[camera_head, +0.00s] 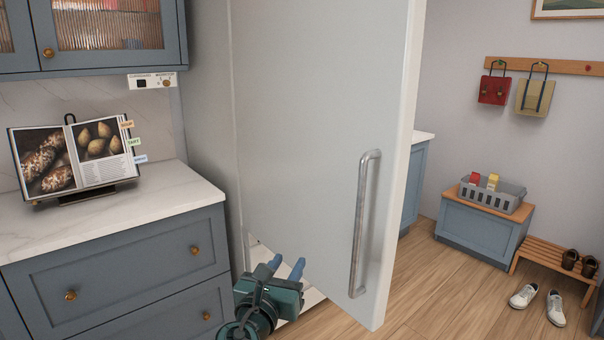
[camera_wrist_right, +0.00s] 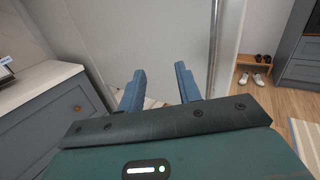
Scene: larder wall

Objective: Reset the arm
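My right gripper (camera_head: 286,266) is low in the head view, in front of the lower left part of a tall pale door (camera_head: 310,120). Its two blue fingers are apart with nothing between them, as the right wrist view (camera_wrist_right: 159,82) also shows. The door's long metal handle (camera_head: 364,225) is to the right of the gripper, and the fingers are clear of it. In the wrist view the handle (camera_wrist_right: 214,50) runs upright just right of the right finger. My left gripper is in neither view.
A blue drawer cabinet (camera_head: 130,262) with a marble counter (camera_head: 150,195) stands left, holding an open cookbook (camera_head: 75,160). The door's free edge (camera_head: 398,180) juts into the room. At right are a grey crate (camera_head: 490,200) on a blue chest, a shoe bench (camera_head: 545,262) and white shoes (camera_head: 524,296).

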